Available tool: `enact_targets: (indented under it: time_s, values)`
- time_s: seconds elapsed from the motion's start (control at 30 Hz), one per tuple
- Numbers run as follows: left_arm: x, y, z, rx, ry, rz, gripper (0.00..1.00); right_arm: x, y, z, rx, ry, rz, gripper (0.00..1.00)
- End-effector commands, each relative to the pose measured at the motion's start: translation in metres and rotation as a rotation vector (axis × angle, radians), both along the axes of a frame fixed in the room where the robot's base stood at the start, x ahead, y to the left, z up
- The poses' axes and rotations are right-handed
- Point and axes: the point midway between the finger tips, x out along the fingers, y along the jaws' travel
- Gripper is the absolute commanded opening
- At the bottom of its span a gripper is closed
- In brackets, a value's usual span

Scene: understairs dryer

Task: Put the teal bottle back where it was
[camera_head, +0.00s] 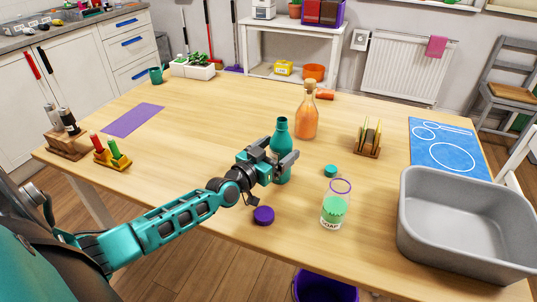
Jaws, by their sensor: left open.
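The teal bottle (281,131) stands upright on the wooden table, with its neck uncapped. My left gripper (284,165) is open at the bottle's lower body. Its fingers hide part of the bottle, and I cannot tell whether they touch it. A small teal cap (331,171) lies on the table to the right of the gripper. My right gripper is not in view.
An orange corked bottle (307,115) stands just behind the teal one. A soap glass (335,208) and purple lid (263,215) are near the front edge. A grey tub (408,222) fills the right. A purple mat (133,120) lies left; the table's left middle is clear.

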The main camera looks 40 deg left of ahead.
Motion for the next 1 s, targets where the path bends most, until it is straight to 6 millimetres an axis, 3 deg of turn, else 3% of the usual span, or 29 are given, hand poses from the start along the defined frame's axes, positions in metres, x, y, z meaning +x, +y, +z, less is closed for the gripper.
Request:
enact_targets:
  time_s: [0.17,0.7,1.0]
  values:
    - [-0.017,0.001,0.002,0.000,0.003,0.000,0.89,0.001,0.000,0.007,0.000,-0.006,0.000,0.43]
    - [-0.105,0.009,0.002,0.001,0.002,0.000,0.89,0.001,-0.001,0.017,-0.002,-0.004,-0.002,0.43]
    - [-0.120,0.010,0.003,0.001,-0.001,0.000,0.89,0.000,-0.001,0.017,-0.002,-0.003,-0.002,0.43]
